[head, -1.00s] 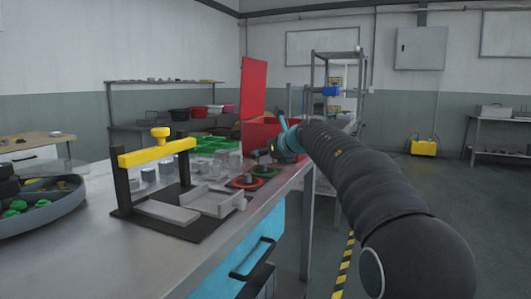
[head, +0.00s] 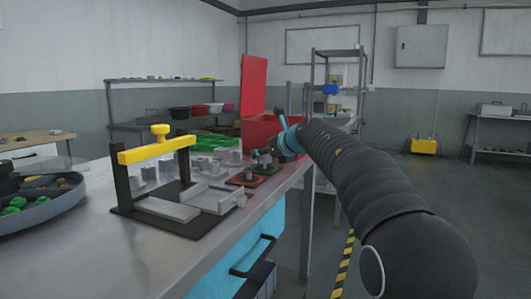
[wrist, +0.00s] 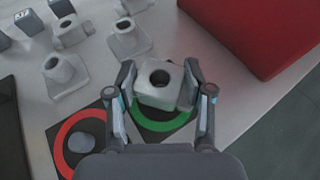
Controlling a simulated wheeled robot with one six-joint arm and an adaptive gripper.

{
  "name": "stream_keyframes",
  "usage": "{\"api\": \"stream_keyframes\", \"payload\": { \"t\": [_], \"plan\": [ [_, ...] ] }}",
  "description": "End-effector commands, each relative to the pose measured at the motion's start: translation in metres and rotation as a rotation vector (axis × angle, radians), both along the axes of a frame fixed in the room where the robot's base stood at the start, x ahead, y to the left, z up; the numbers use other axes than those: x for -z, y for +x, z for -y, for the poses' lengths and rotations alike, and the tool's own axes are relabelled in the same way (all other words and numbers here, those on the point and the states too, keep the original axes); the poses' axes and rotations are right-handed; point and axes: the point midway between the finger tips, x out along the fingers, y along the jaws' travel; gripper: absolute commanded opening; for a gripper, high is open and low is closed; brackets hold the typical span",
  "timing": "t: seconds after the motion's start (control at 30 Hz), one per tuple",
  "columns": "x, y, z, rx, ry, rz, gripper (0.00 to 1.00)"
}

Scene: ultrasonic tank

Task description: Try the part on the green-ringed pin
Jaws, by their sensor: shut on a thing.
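My gripper (wrist: 160,82) is shut on a grey block-shaped part (wrist: 162,88) with a round hole in its top. In the wrist view the part is over the far side of the green ring (wrist: 165,130). The green-ringed pin is hidden under the part, so I cannot tell whether the part is around it or above it. In the head view my gripper (head: 275,152) is over the green-ringed pad (head: 268,169). Beside it is the red ring (wrist: 66,150) with a bare grey pin (wrist: 82,142).
Several loose grey parts (wrist: 130,40) stand left of my gripper. A red bin (wrist: 260,35) is close on the right, near the table edge. A fixture with a yellow bar (head: 155,150) stands left on the table. Green trays (head: 208,142) are behind.

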Motion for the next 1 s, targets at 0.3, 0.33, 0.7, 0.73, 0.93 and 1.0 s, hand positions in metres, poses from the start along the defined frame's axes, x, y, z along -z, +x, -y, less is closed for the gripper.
{"api": "stream_keyframes", "payload": {
  "t": [0.3, 0.33, 0.7, 0.73, 0.93, 1.0],
  "plan": [
    [0.004, 0.0, 0.0, 0.0, 0.001, 0.001, 0.12],
    [0.004, 0.0, 0.0, 0.0, 0.001, 0.001, 0.12],
    [0.009, 0.0, 0.0, 0.0, 0.001, -0.001, 0.12],
    [0.009, 0.0, 0.0, 0.0, 0.001, -0.001, 0.12],
    [0.011, 0.0, 0.0, 0.0, 0.001, -0.001, 0.12],
    [0.012, 0.0, 0.0, 0.0, 0.0, 0.0, 0.12]
  ]
}}
